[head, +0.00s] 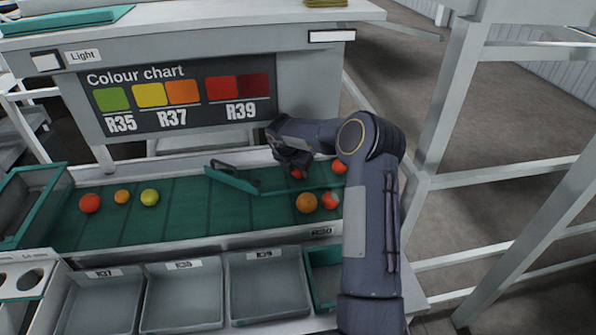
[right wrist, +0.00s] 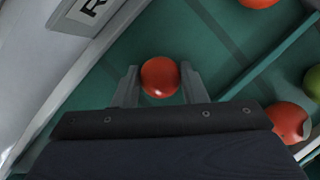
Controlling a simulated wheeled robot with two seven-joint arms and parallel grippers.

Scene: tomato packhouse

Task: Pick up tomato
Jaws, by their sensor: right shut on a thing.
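My right gripper (head: 293,160) reaches over the back of the green belt, near its right end. It is shut on a red tomato (head: 297,174), partly hidden under the gripper in the head view. In the right wrist view the same red tomato (right wrist: 160,76) sits between the two grey fingers (right wrist: 158,84). I cannot tell whether it is clear of the belt. Another red tomato (head: 339,166) is to the right of the gripper. A red tomato with a pale patch (head: 330,200) and an orange tomato (head: 306,203) lie nearer the front. My left gripper is not in view.
A teal-edged divider (head: 232,178) crosses mid-belt. Grey bins (head: 183,325) line the front. A colour chart (head: 180,100) stands behind. The right wrist view shows a green tomato (right wrist: 312,82).

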